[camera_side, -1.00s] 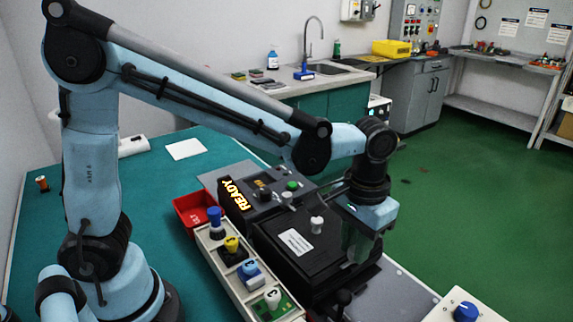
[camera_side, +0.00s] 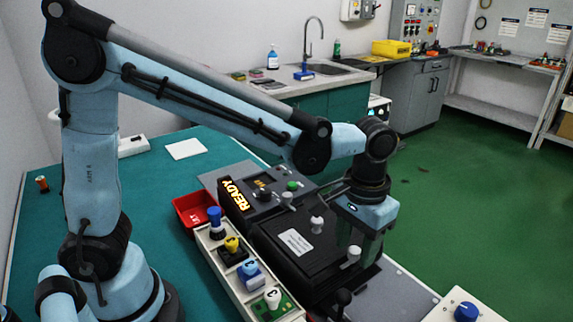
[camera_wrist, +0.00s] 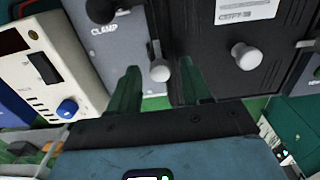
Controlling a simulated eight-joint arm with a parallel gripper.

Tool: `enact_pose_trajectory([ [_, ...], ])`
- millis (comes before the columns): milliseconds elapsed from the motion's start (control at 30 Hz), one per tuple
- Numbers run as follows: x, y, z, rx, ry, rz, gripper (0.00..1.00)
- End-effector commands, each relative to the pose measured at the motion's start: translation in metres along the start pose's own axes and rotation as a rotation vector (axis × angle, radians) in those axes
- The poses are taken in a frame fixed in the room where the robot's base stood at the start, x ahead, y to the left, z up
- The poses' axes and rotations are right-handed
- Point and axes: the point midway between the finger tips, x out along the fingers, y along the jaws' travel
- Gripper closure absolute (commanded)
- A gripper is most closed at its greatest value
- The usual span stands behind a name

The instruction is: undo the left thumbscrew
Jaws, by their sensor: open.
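A black box with a lid (camera_side: 281,243) stands in the middle of the side view. A white-headed thumbscrew (camera_side: 351,255) is at its near right edge, and it also shows in the wrist view (camera_wrist: 160,71). A second similar head (camera_side: 287,198) is at the far edge. I cannot tell from the pictures which one is called left. A larger pale knob (camera_side: 317,223) stands on the lid. My gripper (camera_side: 362,245) points down at the near right edge, open. In the wrist view its two green fingers (camera_wrist: 158,76) lie on either side of the thumbscrew head, apparently without touching it.
A grey clamp plate (camera_wrist: 108,48) with a black knob (camera_wrist: 100,10) lies beside the box. A tray of coloured connectors (camera_side: 212,243) runs along its left, with a red bin (camera_side: 190,214) behind. A READY display panel (camera_side: 238,195) stands at the far end.

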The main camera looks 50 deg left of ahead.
Motion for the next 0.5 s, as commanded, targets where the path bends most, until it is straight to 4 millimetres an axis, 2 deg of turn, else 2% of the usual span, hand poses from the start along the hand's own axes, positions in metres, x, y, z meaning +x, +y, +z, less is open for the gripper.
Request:
enact_pose_trajectory([
  [167,-0.011,0.000,0.000,0.000,0.000,0.000,0.52],
  [500,-0.066,0.000,0.000,0.000,0.000,0.000,0.52],
])
